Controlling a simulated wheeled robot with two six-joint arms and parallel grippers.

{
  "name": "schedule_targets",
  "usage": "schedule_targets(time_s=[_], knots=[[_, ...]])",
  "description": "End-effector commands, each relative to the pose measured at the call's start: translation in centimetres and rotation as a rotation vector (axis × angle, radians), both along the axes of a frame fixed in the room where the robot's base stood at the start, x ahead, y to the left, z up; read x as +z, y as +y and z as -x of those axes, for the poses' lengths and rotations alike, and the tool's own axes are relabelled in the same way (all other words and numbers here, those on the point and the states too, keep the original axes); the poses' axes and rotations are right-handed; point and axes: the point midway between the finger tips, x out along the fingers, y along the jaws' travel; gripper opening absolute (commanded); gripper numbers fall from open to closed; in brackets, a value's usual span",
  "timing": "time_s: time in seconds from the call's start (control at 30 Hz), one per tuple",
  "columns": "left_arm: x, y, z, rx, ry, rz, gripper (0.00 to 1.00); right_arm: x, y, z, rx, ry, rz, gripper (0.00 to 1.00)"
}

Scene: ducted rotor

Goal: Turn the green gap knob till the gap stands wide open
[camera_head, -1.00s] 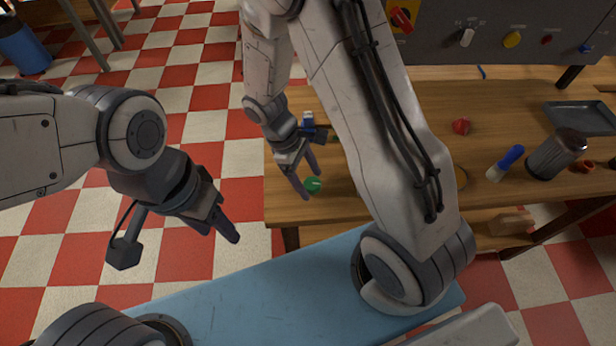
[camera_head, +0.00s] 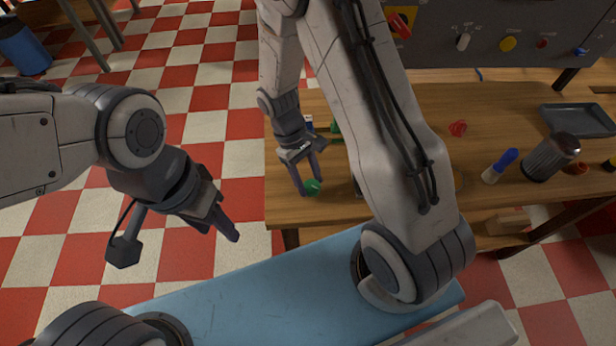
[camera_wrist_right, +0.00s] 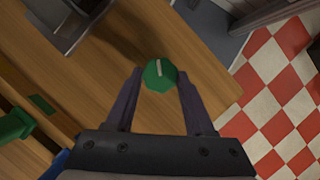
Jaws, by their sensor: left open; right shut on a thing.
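The green knob (camera_head: 312,187), with a white pointer line, sits near the front left edge of the wooden bench. In the right wrist view the knob (camera_wrist_right: 160,75) lies between the two fingertips, its white line pointing nearly straight up the picture. My right gripper (camera_head: 308,185) is shut on the knob, with a finger on each side. My left gripper (camera_head: 228,228) is open and empty over the floor, left of the bench. My right arm hides the middle of the bench in the head view. I cannot make out the gap.
The wooden bench (camera_head: 500,110) also holds a red object (camera_head: 458,128), a blue-topped white tool (camera_head: 499,166), a ribbed metal cylinder (camera_head: 550,158) and a grey tray (camera_head: 578,121). A control panel (camera_head: 485,35) stands behind. A green part (camera_wrist_right: 14,125) is left of my right gripper.

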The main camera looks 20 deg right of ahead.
Motion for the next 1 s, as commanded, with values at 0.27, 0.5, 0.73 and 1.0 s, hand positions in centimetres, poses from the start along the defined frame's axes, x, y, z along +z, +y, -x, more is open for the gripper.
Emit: schedule_targets(time_s=[0.27, 0.5, 0.73, 1.0], knots=[[1.2, 0.0, 0.0, 0.0, 0.0, 0.0, 0.5, 0.2, -0.3, -0.2, -0.267, -0.002, 0.0, 0.0], [1.8, 0.0, 0.0, 0.0, 0.0, 0.0, 0.5, 0.2, -0.5, -0.2, -0.478, -0.004, 0.0, 0.0], [2.1, 0.0, 0.0, 0.0, 0.0, 0.0, 0.5, 0.2, -0.7, -0.2, -0.632, -0.004, 0.0, 0.0], [2.3, 0.0, 0.0, 0.0, 0.0, 0.0, 0.5, 0.1, -0.7, -0.2, -0.733, -0.006, -0.001, 0.0]])
